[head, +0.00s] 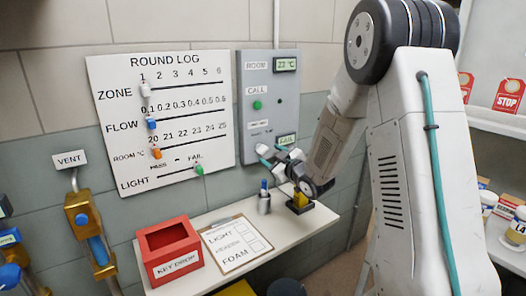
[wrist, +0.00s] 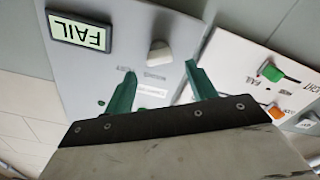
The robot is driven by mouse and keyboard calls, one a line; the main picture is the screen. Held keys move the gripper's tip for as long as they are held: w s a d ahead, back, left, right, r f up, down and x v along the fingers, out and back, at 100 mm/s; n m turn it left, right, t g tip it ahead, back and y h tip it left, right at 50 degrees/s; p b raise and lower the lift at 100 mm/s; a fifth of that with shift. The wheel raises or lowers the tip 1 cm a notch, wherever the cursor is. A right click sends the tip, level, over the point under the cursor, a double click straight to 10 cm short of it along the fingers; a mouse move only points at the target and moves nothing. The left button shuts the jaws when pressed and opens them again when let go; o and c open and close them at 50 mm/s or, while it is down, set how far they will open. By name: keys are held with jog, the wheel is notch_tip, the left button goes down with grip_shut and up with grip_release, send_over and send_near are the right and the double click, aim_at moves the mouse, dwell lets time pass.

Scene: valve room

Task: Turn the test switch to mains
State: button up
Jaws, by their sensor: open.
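The grey wall panel (head: 270,105) carries a ROOM display reading 22 °C, a green CALL button and a lower display (head: 286,140) reading FAIL. FAIL also shows upside down in the wrist view (wrist: 78,33). A pale switch knob (wrist: 160,53) sticks out of the panel beside this display, with small labels too blurred to read. My gripper (head: 270,153) is at the panel's lower part and hides the knob in the head view. In the wrist view its green fingers (wrist: 160,72) are open and empty, with the knob just beyond and between their tips.
A ROUND LOG board (head: 165,115) with coloured sliders hangs left of the panel. The shelf (head: 225,270) below holds a red KEY DROP box (head: 168,250), a clipboard (head: 236,243), a pen cup (head: 264,203) and a yellow-black object (head: 300,202). Brass VENT pipework (head: 92,230) stands left.

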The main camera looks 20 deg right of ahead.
aim_at(264, 151)
jog(key=w, duration=0.4)
jog(key=w+a, duration=0.1)
jog(key=shift+w, duration=0.4)
jog(key=c, duration=1)
